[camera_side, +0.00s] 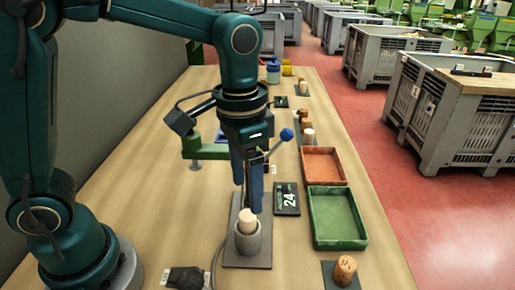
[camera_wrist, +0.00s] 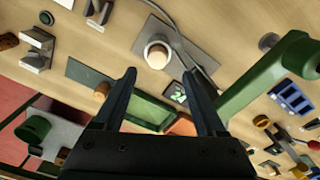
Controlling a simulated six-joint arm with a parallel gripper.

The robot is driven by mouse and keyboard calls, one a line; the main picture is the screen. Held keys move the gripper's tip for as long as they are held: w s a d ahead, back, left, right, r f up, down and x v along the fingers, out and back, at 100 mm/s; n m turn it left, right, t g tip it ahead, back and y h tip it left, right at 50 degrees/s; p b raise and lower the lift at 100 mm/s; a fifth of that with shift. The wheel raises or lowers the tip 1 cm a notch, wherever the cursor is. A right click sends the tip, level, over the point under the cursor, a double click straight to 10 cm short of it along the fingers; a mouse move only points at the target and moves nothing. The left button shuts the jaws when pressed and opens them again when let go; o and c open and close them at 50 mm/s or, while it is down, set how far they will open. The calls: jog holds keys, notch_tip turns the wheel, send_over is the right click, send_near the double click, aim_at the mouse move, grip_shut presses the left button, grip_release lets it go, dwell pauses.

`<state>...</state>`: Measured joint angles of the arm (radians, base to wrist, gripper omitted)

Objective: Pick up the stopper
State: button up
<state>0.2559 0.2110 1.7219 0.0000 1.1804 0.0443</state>
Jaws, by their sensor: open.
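A pale stopper (camera_side: 246,222) sits upright in a round grey cup (camera_side: 247,243) on a grey plate (camera_side: 233,262). In the wrist view the stopper (camera_wrist: 157,56) shows from above in its cup, just beyond the fingertips. My gripper (camera_side: 248,200) points down, close above the stopper, its jaws open and empty. In the wrist view its two fingers (camera_wrist: 160,74) are spread wide apart. From the side the near finger overlaps the stopper's edge, so I cannot tell the exact gap. A brown cork stopper (camera_side: 345,268) stands on a dark mat at the front right.
A green tray (camera_side: 338,244) and an orange tray (camera_side: 322,150) lie right of the plate, beside a dark display reading 24 (camera_side: 286,198). More corks (camera_side: 308,136) stand farther back. A green stand (camera_side: 193,148) is behind my gripper; a black object (camera_side: 186,278) lies front left.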

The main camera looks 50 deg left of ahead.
aim_at(247, 214)
jog(key=shift+s+d+f, duration=0.2)
jog(key=shift+f, duration=2.75)
grip_shut()
